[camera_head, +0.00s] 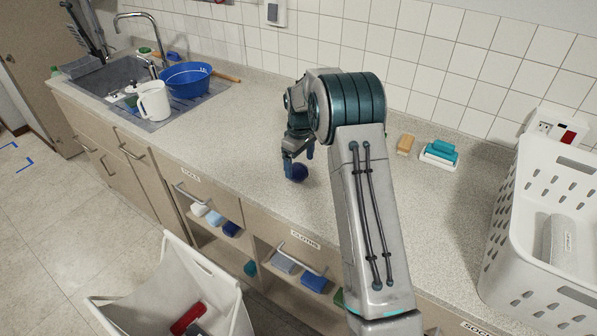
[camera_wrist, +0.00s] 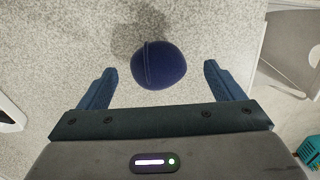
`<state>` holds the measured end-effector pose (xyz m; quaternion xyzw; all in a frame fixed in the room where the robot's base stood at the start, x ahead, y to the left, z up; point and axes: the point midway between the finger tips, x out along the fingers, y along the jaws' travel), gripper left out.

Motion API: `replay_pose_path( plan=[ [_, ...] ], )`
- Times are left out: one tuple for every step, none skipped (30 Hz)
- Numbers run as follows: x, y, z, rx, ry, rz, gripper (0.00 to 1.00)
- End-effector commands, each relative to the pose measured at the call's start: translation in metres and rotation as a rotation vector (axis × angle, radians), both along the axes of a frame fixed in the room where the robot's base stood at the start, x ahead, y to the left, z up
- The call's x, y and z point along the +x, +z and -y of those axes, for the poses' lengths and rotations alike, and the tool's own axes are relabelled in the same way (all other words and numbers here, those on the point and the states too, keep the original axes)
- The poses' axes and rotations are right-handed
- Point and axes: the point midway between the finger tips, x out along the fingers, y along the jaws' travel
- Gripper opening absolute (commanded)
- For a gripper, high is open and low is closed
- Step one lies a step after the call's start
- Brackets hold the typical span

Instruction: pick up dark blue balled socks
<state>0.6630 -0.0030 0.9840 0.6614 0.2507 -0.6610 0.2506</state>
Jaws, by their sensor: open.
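The dark blue balled socks (camera_head: 299,172) rest on the speckled countertop (camera_head: 258,135), left of my arm in the head view. They look like a smooth round ball with a seam in the wrist view (camera_wrist: 158,65). My gripper (camera_wrist: 157,82) is open, with one blue finger on each side of the ball and a gap on both sides. In the head view my gripper (camera_head: 297,158) is just above and beside the ball, and it partly hides the ball.
A white perforated basket (camera_head: 508,205) stands on the counter at right. A blue basin (camera_head: 187,79) and white jug (camera_head: 153,101) stand by the sink.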

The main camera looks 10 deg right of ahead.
Motion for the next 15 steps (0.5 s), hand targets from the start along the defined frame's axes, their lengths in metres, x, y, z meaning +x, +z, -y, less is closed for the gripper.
replay_pose_path(
  plan=[
    [0.0,-0.002,0.0,0.0,0.0,-0.003,0.88],
    [0.001,-0.005,-0.001,0.0,0.0,-0.003,0.88],
    [0.002,-0.009,-0.001,0.0,0.0,-0.003,0.88],
    [0.002,-0.012,-0.001,0.0,0.0,-0.004,0.88],
    [0.003,-0.016,-0.001,0.0,0.0,-0.005,0.88],
    [0.005,-0.021,-0.002,0.0,0.0,-0.004,0.88],
    [0.006,-0.025,-0.002,0.0,0.0,-0.004,0.88],
    [0.006,-0.028,-0.002,0.0,-0.001,-0.004,0.88],
    [0.006,-0.035,-0.002,0.0,-0.001,-0.005,0.88],
    [0.006,-0.039,-0.002,0.0,-0.001,-0.004,0.88],
    [0.006,-0.042,-0.002,0.0,-0.001,-0.004,0.88],
    [0.006,-0.046,-0.002,-0.001,-0.001,-0.003,0.88],
    [0.006,-0.048,-0.002,-0.001,0.0,-0.002,0.88],
    [0.006,-0.049,-0.002,-0.001,0.0,-0.001,0.88],
    [0.006,-0.051,-0.002,-0.001,0.0,-0.001,0.88]
  ],
)
